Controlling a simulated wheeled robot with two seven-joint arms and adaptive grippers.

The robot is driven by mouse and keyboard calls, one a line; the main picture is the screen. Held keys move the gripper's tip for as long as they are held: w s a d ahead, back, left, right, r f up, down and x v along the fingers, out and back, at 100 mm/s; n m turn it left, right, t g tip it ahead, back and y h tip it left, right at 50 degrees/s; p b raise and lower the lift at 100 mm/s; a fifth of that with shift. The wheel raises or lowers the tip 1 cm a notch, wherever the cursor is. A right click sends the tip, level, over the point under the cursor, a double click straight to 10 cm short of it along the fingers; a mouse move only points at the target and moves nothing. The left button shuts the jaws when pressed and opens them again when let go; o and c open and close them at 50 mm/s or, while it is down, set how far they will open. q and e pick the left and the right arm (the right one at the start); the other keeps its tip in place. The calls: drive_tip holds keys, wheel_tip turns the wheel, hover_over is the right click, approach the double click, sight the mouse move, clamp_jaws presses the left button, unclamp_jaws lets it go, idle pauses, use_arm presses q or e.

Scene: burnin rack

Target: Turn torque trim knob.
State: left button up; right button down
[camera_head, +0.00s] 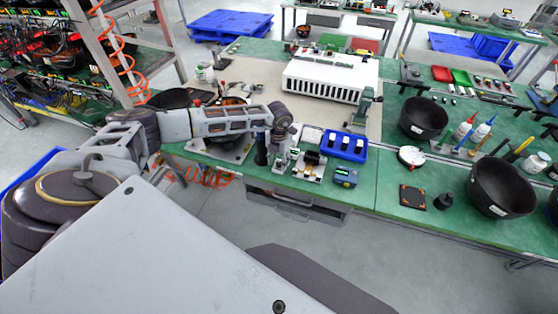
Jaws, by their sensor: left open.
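My left arm reaches in from the left over the green workbench (390,200). My left gripper (283,152) hangs down near the bench's front edge, open, beside a small fixture with pale blocks (309,165). The fingertips are too small to see clearly, and I cannot tell whether they touch anything. A small blue-and-yellow device (345,177) sits to the right of the fixture, at the front edge. I cannot make out the torque trim knob for certain. My right gripper is out of view.
A blue bin (344,145) stands just behind the fixture. A white slotted unit (330,77) lies farther back. Black bowls (423,117), bottles and a round white-topped item (411,156) stand to the right. A metal rack (105,50) with orange coiled hose rises at the left.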

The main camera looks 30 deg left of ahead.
use_arm(q)
drive_tip(key=shift+f, duration=0.2)
clamp_jaws()
idle(0.3)
drive_tip(key=shift+m+b, duration=0.3)
drive_tip(key=shift+m, duration=0.1)
drive_tip(key=shift+m+b, duration=0.95)
drive_tip(key=shift+m, duration=0.45)
drive_tip(key=shift+m+b, duration=0.7)
drive_tip(key=shift+m, duration=0.4)
drive_tip(key=shift+r, duration=0.1)
unclamp_jaws()
